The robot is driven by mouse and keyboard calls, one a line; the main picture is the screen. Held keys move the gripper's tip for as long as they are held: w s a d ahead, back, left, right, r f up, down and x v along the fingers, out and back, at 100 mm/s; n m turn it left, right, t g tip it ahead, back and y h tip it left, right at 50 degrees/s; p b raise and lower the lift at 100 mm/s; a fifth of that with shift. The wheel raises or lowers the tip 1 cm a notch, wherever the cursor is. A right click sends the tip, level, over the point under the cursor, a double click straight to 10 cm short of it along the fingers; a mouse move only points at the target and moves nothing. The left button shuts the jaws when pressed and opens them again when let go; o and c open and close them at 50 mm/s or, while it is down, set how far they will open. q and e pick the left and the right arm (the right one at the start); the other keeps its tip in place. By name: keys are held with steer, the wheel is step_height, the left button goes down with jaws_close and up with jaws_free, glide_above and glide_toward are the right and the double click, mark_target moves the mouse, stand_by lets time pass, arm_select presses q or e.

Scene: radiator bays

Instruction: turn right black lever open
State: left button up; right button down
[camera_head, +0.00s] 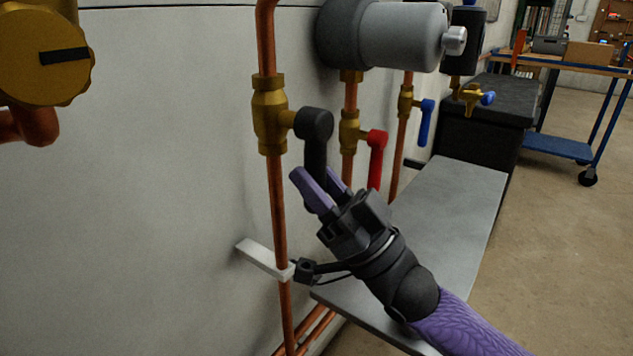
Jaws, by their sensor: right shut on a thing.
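The black lever (315,128) sits on a brass valve (269,115) on the nearest vertical copper pipe. Its round hub is at the top and its handle hangs down, roughly in line with the pipe. My right gripper (321,190) comes in from the lower right, with its purple fingers around the lower end of the black handle. It is shut on that handle, and the fingers partly hide the handle's tip. My left gripper is not in view.
A red lever (376,155) hangs on the valve just behind, close to my right gripper. A blue lever (425,122) is farther back. A grey cylinder (400,37) juts out above. A grey shelf (447,217) lies below, and a white bracket (263,259) holds the pipe.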

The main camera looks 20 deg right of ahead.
steer(key=shift+n+g+y, duration=0.3)
steer(key=shift+n, duration=0.1)
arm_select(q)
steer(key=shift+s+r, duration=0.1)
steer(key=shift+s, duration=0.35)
arm_select(e)
steer(key=shift+c, duration=2)
jaws_free()
steer(key=shift+w, duration=0.1)
steer(key=shift+d, duration=0.1)
steer(key=shift+s+d+f, duration=0.2)
steer(key=shift+f, duration=0.05)
arm_select(q)
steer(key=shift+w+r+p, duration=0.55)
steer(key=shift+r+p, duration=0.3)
steer(key=shift+p, duration=0.2)
arm_select(e)
steer(key=v, duration=0.9)
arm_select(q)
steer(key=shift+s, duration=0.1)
arm_select(e)
steer(key=shift+f, duration=0.1)
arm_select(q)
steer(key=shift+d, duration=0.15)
